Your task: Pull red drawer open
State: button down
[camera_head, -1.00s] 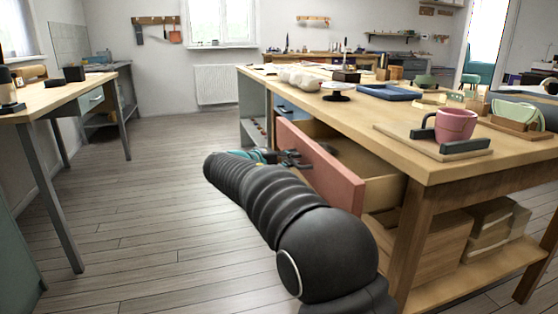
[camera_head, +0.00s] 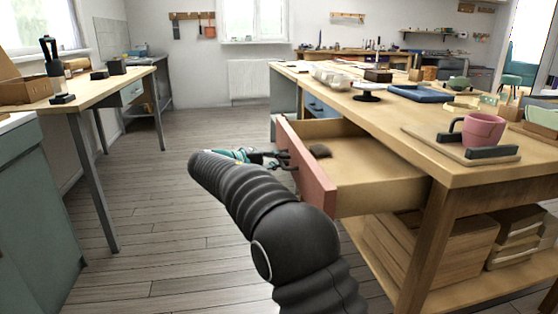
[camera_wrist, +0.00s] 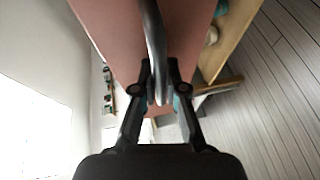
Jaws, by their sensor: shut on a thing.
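The red drawer (camera_head: 312,178) stands well open from the long wooden workbench (camera_head: 470,168). Its pale wooden inside shows, with a small dark brown block (camera_head: 320,151) near the front. My gripper (camera_head: 282,160) is at the outer face of the drawer front. In the wrist view my gripper (camera_wrist: 160,88) is shut on the drawer's metal bar handle (camera_wrist: 155,45), with the red front (camera_wrist: 110,25) behind it. My dark arm hides part of the floor and the lower left of the drawer front in the head view.
A blue drawer (camera_head: 318,107) sits farther along the bench. A pink mug (camera_head: 478,130) stands on a tray at the bench's near end. Wooden boxes (camera_head: 440,245) fill the lower shelf. A side table (camera_head: 85,98) and green cabinet (camera_head: 38,220) stand left; floor between is clear.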

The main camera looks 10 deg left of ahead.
jog(key=c, duration=1.2)
grip_release()
jog(key=shift+a, duration=0.1)
jog(key=v, duration=1.2)
